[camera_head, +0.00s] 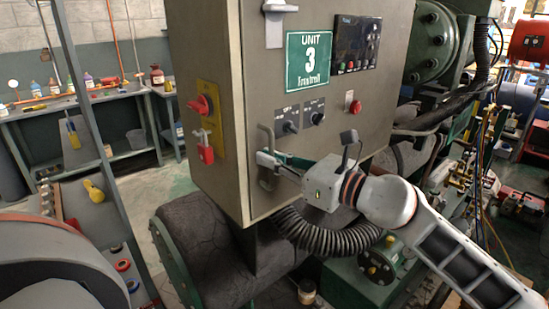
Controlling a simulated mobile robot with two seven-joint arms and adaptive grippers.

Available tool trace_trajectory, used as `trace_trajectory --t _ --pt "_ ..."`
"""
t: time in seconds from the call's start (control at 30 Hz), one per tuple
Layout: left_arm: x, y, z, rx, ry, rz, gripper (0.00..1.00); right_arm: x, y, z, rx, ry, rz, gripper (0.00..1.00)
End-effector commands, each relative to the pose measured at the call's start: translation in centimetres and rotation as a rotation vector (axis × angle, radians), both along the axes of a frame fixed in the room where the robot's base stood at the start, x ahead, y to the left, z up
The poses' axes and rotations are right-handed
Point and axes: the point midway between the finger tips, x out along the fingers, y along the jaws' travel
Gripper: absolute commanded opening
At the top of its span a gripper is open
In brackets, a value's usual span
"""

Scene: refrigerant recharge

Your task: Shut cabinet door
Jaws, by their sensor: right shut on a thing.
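The cabinet door (355,125) is the grey front panel of the electrical cabinet. It bears a green "UNIT 3" sign, knobs and a small control panel, and it looks flush or nearly flush with the cabinet body (213,95). A vertical metal handle (266,145) sits near the door's lower left edge. My right gripper (270,160) comes in from the right and is shut on the handle; its fingertips partly hide the handle. My left gripper is not in view.
A red padlock (205,150) and red switch hang on the cabinet's left side. A ribbed black hose (325,238) and dark machinery lie below the door. A workbench (75,110) with bottles stands at back left. Pipes and cables crowd the right.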

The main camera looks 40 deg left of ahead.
Motion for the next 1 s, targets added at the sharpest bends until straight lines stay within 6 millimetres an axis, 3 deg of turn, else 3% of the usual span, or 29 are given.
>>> trace_trajectory --t 0.47,0.5,0.53,1.0 --pt "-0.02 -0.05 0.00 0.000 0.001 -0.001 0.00 -0.10 0.46 0.33 0.006 -0.006 -0.002 0.00" --pt "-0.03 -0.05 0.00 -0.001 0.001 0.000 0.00 -0.10 0.46 0.34 0.006 -0.006 -0.002 0.12" --pt "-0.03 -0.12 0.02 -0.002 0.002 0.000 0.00 -0.11 0.46 0.35 0.006 -0.006 -0.002 0.14" --pt "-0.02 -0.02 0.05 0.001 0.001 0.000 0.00 -0.16 0.38 0.10 0.002 -0.001 0.000 0.14"
